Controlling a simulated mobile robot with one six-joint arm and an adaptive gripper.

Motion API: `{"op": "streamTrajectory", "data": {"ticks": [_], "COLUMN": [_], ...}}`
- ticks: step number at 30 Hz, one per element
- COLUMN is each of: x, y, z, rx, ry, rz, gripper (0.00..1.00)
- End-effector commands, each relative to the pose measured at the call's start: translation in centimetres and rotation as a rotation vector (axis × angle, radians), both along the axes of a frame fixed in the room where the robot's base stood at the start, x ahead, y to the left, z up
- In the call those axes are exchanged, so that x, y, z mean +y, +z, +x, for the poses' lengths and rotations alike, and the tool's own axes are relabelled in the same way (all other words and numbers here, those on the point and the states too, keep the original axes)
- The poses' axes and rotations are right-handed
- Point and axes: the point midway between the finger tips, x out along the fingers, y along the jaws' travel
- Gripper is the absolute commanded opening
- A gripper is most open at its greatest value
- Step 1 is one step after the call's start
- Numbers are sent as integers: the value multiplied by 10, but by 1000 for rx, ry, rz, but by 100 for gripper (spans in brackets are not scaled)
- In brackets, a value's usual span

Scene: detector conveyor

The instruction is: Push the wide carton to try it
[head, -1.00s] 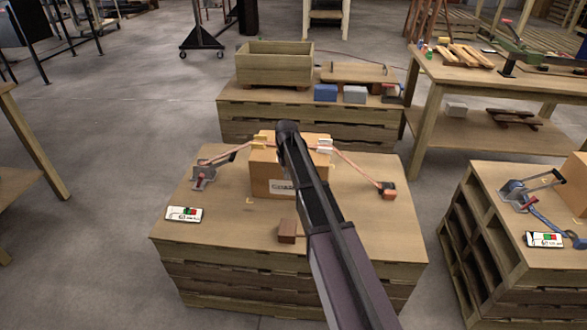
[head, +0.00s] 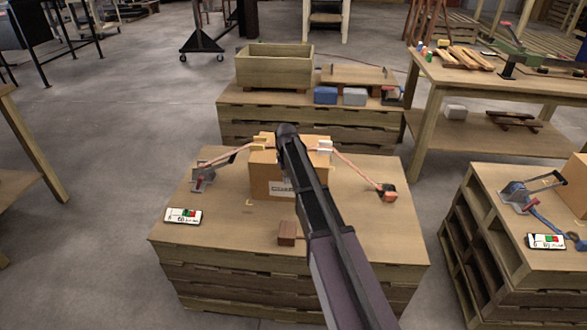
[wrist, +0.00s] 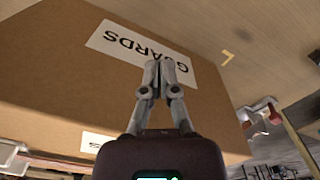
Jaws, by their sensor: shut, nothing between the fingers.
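The wide carton (head: 262,180) is a brown box standing on the near wooden pallet table (head: 225,225). An orange strap (head: 355,168) runs over it, with pale corner pieces on its top edges. In the wrist view the carton's face (wrist: 60,70) fills much of the picture, with a white "GUARDS" label (wrist: 112,38). My gripper (wrist: 165,66) is shut and empty, its fingertips over the label. I cannot tell whether they touch the carton. In the head view my arm hides the gripper and part of the carton's right side.
A ratchet (head: 203,176) lies left of the carton and an orange-and-black strap fitting (head: 388,193) lies right. A small brown block (head: 287,232) and a phone-like display (head: 183,216) lie in front. A wooden planter box (head: 273,66) stands behind. Another pallet table (head: 480,205) is at right.

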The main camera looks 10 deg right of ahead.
Motion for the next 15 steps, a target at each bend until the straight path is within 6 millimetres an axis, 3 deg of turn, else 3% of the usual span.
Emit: {"op": "streamTrajectory", "data": {"ticks": [15], "x": [-2], "y": [0], "z": [5], "rx": [0], "ry": [0], "rz": [0], "gripper": [0]}}
